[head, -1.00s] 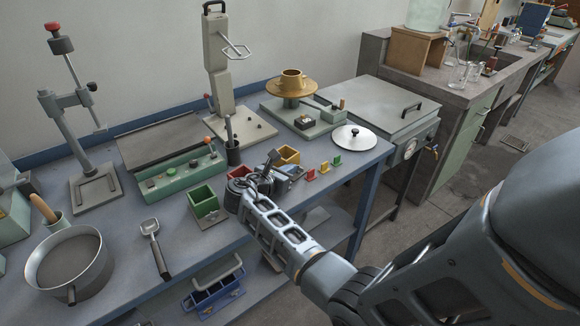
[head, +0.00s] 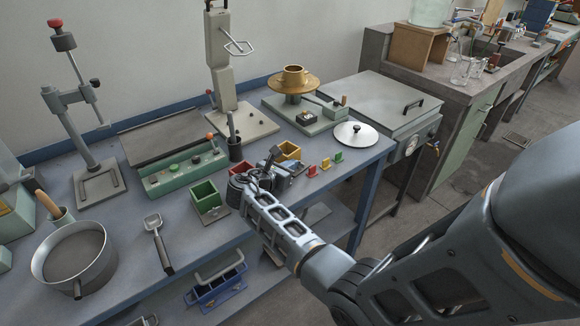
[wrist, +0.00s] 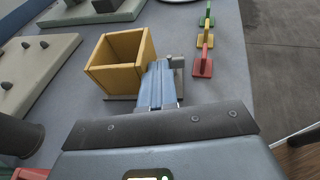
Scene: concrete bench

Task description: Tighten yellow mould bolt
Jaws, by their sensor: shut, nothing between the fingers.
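The yellow mould (head: 289,151) is an open square box on the bench near its front edge. It also shows in the wrist view (wrist: 122,60), upright, with an empty-looking inside. A small grey fitting (wrist: 178,64) sits by its right side, probably the bolt, partly hidden by my fingers. My gripper (wrist: 160,70) is shut and empty, its blue-grey fingertips beside the mould's right wall and close to the grey fitting. I cannot tell whether they touch. In the head view my gripper (head: 297,168) is just in front of the mould.
Small red (head: 312,170), yellow (head: 325,164) and green (head: 339,156) pieces stand right of the mould. A green mould (head: 207,197) is to the left; a red mould (wrist: 30,174) is mostly hidden.

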